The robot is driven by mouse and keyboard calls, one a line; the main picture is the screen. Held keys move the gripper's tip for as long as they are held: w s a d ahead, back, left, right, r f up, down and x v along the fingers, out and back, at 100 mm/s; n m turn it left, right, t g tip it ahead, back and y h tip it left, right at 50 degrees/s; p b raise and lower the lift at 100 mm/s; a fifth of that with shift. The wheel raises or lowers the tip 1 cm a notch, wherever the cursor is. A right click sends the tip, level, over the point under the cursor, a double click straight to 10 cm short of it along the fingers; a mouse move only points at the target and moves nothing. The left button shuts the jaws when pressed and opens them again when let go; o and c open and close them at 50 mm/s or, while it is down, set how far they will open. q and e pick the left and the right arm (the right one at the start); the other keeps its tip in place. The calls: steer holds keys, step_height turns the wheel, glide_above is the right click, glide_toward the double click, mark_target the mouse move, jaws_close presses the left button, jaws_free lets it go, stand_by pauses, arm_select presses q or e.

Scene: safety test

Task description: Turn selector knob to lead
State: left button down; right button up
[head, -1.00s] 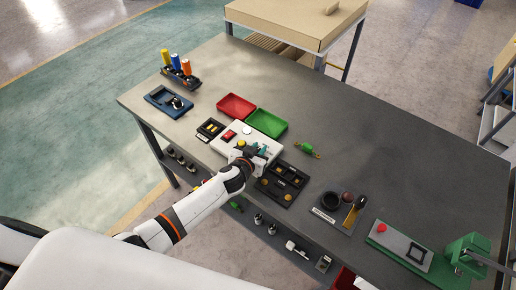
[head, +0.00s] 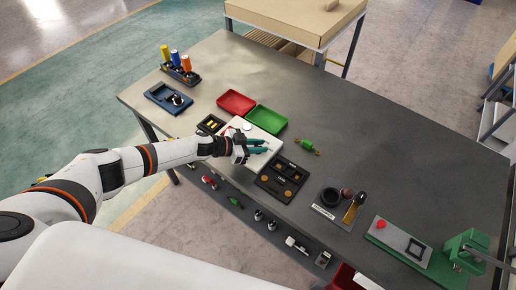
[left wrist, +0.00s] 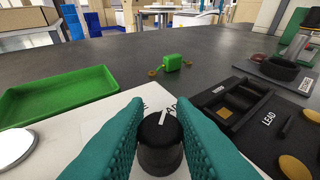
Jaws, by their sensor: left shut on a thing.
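The selector knob (left wrist: 161,143) is a black round knob with a white pointer line on top, standing on the white panel (head: 259,163). In the left wrist view the pointer aims away from me and slightly right, toward black letters partly hidden by the fingers; an "A" shows. My left gripper (head: 264,147) has teal fingers, one on each side of the knob, shut on it. In the head view the fingers hide the knob. My right gripper is not in view.
Right of the panel is a black sorting tray (head: 283,179) with a "LEAD" label. A red tray (head: 236,103) and a green tray (head: 267,120) lie behind the panel. A green component (head: 307,144) lies on the grey table, which is clear farther back.

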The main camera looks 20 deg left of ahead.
arm_select(q)
steer(key=shift+m+g+h+b, duration=0.7)
steer(key=shift+m+g+b, duration=0.4)
steer(key=shift+b, duration=0.05)
steer(key=c, duration=1.2)
jaws_free()
steer(key=shift+a, duration=0.1)
steer(key=b+v, duration=0.1)
steer(key=v, duration=1)
steer(key=shift+s+a+r, duration=0.15)
steer(key=shift+a, duration=0.2)
